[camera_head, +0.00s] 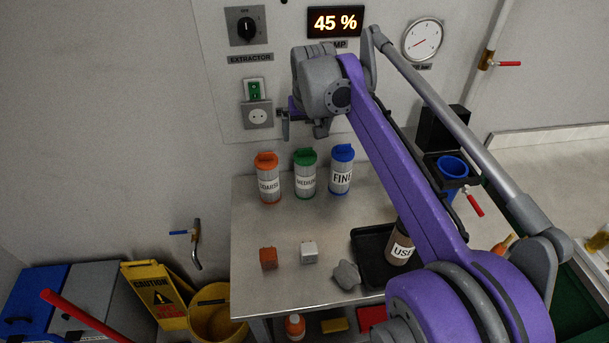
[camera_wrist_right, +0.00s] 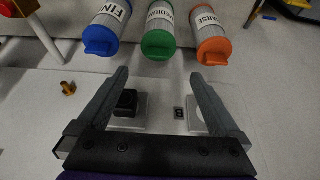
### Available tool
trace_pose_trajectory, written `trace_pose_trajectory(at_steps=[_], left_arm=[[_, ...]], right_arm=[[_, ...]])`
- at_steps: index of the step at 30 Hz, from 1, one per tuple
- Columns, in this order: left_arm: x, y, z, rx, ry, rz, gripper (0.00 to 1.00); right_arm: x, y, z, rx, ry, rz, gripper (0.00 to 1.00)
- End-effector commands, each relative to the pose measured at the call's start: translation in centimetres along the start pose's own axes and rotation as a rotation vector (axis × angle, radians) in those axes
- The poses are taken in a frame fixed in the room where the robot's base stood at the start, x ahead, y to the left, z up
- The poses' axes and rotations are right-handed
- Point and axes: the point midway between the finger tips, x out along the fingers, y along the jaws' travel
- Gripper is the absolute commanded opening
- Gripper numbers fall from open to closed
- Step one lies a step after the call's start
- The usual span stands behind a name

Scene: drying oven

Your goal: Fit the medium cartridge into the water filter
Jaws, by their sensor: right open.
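The medium cartridge (camera_head: 305,176), grey with a green cap, stands upright at the back of the steel table (camera_head: 245,250), between the coarse cartridge with an orange cap (camera_head: 268,180) and the fine one with a blue cap (camera_head: 341,172). My right gripper (camera_head: 302,128) is open and empty above the cartridges, near the wall. In the wrist view the medium cartridge (camera_wrist_right: 159,35) lies just beyond and between the open fingertips (camera_wrist_right: 159,76), apart from them. A blue round opening (camera_head: 452,167) in a black frame at the right looks like the water filter. My left gripper is not in view.
A black tray (camera_head: 370,243) holds a cartridge labelled USED (camera_head: 400,246), partly behind my arm. An orange block (camera_head: 268,259), a white block (camera_head: 309,252) and a grey knob (camera_head: 346,275) lie at the front. A red-handled valve (camera_head: 473,205) is beside the blue opening.

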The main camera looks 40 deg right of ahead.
Motion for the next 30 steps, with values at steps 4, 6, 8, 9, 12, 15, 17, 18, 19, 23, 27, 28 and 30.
trace_pose_trajectory(at_steps=[4, 6, 8, 9, 12, 15, 17, 18, 19, 23, 27, 28, 30], left_arm=[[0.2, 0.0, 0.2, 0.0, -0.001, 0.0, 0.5], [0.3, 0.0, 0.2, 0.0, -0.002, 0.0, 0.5], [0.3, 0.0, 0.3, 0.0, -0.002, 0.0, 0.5], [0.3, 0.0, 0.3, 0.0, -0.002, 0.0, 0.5], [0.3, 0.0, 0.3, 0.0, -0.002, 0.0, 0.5], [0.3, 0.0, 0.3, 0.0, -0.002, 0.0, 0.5], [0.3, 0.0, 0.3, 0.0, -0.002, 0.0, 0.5], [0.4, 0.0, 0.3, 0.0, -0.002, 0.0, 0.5], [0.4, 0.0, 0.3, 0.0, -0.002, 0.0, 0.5], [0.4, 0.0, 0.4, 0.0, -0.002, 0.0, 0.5], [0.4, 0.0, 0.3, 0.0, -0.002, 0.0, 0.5], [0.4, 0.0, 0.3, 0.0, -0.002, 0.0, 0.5], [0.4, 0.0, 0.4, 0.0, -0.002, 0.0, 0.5]], right_arm=[[2.6, 0.0, 0.1, 0.0, 0.0, 0.0, 1.0], [3.6, 0.0, 0.1, -0.001, 0.0, 0.0, 1.0], [4.2, 0.0, 0.1, -0.001, 0.0, -0.001, 1.0], [4.4, 0.0, 0.1, -0.001, 0.0, -0.001, 1.0], [5.0, 0.0, 0.1, -0.001, 0.0, -0.001, 1.0], [6.4, 0.2, 0.2, -0.001, 0.0, -0.001, 1.0], [7.4, 0.3, 0.3, -0.002, 0.0, -0.001, 1.0], [8.0, 0.4, 0.4, -0.002, 0.0, -0.001, 1.0], [8.4, 0.3, 0.3, -0.002, 0.0, -0.001, 1.0], [9.6, 0.3, 0.3, -0.002, 0.0, -0.001, 1.0], [9.8, 0.3, 0.3, -0.002, 0.0, -0.001, 1.0], [9.8, 0.3, 0.3, -0.002, 0.0, -0.001, 1.0], [9.8, 0.3, 0.3, -0.002, 0.0, -0.001, 1.0]])
